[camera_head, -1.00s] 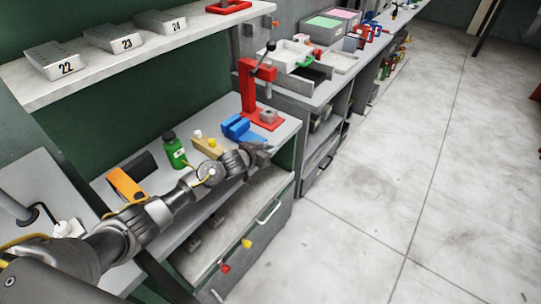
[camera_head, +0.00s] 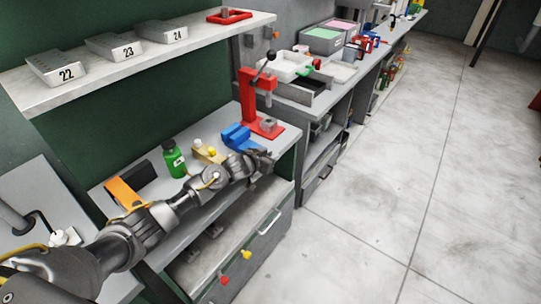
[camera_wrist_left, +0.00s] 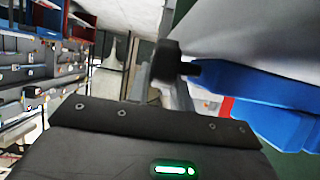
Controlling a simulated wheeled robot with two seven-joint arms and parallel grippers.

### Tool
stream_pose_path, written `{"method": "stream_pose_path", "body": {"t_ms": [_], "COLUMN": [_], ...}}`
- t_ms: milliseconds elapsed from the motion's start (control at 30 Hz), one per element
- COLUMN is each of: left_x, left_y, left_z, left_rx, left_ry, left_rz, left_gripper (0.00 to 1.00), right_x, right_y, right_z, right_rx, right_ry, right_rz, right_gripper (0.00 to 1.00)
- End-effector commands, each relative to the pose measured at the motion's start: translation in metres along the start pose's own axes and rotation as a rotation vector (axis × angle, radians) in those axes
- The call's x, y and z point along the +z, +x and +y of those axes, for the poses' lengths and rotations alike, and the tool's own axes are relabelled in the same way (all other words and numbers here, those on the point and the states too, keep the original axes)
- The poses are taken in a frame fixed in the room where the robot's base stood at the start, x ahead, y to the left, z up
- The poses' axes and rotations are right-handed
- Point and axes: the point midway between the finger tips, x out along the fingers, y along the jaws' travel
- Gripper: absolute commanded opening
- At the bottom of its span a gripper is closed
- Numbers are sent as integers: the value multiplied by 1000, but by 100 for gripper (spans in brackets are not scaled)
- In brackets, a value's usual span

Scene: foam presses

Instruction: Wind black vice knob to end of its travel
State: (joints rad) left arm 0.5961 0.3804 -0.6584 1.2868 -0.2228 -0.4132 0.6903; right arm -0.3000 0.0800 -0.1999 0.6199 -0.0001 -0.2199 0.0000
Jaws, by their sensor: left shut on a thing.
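The blue vice (camera_head: 237,138) stands on the grey bench near its front edge. It also shows large and blue in the left wrist view (camera_wrist_left: 275,108). Its black knob (camera_wrist_left: 168,62) sits on a short dark shaft at the vice's end. My left gripper (camera_head: 264,160) is at the front of the vice, at the knob's end, and is shut on the black knob. In the head view the gripper hides the knob. The exact finger contact is hard to see in the wrist view. My right gripper is not in view.
A red press (camera_head: 249,100) with a black-knobbed lever stands just behind the vice. A drawer (camera_head: 236,262) is below.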

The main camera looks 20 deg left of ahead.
Motion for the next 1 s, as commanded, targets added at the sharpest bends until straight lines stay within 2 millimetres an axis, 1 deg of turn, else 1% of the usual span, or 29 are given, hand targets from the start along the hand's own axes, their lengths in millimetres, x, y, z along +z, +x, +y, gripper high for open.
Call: {"method": "stream_pose_path", "body": {"t_ms": [33,100,233,300,400,533,867,900,967,1000], "left_x": [-9,-12,-14,-10,-6,-3,-1,-1,-1,-1], "left_y": [-3,-2,1,4,7,8,9,8,8,8], "left_z": [-1,-1,0,0,0,0,0,0,0,0], "left_rx": [-3,-3,-2,-3,-2,-1,-1,-1,-1,-1], "left_ry": [-1,-2,-4,-4,-3,0,0,0,0,0], "left_rz": [-33,-96,-242,-319,-396,-452,-464,-464,-464,-464], "left_gripper": [0,0,0,0,0,0,0,24,31,31], "right_x": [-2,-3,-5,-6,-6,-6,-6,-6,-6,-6], "right_y": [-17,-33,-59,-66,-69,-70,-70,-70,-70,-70], "right_z": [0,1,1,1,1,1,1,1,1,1], "right_rx": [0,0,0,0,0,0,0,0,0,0], "right_ry": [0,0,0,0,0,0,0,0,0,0], "right_rz": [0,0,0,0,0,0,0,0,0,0], "right_gripper": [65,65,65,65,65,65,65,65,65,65]}}
